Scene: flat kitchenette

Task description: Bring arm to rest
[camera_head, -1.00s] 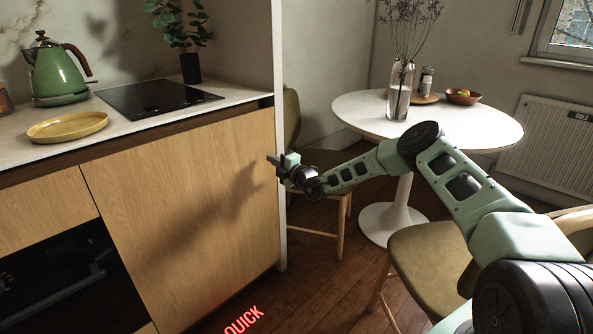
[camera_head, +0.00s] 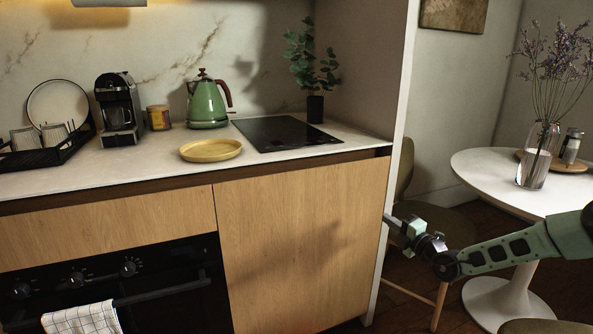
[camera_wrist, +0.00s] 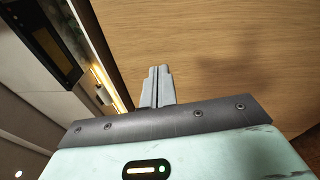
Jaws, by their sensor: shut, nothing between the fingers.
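My gripper (camera_head: 391,220) is at the right of the head view, at the end of my pale green arm. It is in front of the white end panel beside the wooden cabinet front (camera_head: 300,245), below counter height. In the wrist view the two grey fingers (camera_wrist: 157,84) lie side by side, closed, with nothing between them. Wood grain fills much of the wrist view beyond the fingertips. Whether the fingertips touch any surface I cannot tell.
The counter holds a green kettle (camera_head: 207,102), a yellow plate (camera_head: 211,150), a black hob (camera_head: 285,134), a coffee maker (camera_head: 118,110) and a dish rack (camera_head: 45,152). A white round table (camera_head: 500,180) with a vase (camera_head: 537,158) stands right. A chair (camera_head: 440,226) is behind my gripper.

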